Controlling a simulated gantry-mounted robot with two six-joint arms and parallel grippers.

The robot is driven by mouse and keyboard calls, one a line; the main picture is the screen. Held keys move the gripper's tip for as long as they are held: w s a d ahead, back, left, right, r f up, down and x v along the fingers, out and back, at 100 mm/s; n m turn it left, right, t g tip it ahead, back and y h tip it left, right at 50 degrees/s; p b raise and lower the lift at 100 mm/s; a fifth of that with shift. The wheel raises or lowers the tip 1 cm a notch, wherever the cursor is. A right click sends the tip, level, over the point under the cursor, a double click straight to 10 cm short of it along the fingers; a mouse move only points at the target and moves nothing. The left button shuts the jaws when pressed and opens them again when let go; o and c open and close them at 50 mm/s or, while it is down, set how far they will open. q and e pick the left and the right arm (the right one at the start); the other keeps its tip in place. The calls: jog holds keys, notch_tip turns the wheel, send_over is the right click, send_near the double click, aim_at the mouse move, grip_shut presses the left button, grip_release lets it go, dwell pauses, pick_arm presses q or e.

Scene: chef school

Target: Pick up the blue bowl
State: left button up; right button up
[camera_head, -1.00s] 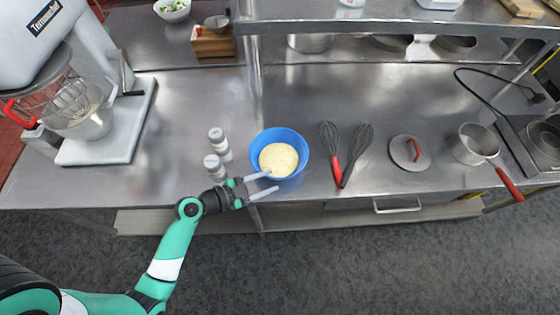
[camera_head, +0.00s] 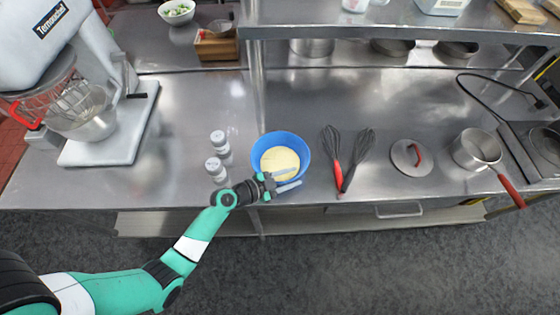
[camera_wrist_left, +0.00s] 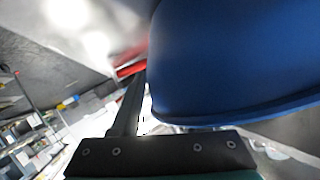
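The blue bowl (camera_head: 258,149) holds something pale yellow and stands upright near the counter's front edge, in the middle of the head view. My left gripper (camera_head: 296,178) is at the bowl's near rim. Its fingers look apart, one over the bowl and one on the near, outer side. In the left wrist view the bowl's blue wall (camera_wrist_left: 230,60) fills the upper right, close to the one visible finger. The other finger is hidden there, and I cannot tell whether either touches the wall. My right gripper is not in view.
Two white-lidded shakers (camera_head: 216,170) stand just left of the bowl. Two whisks (camera_head: 333,160) lie to its right, then a lid (camera_head: 410,156) and a pot (camera_head: 476,146). A stand mixer (camera_head: 88,118) is at the left. The counter behind the bowl is clear.

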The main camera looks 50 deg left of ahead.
pick_arm(q)
grip_shut()
jog(key=shift+f, duration=0.1)
dwell(1.1)
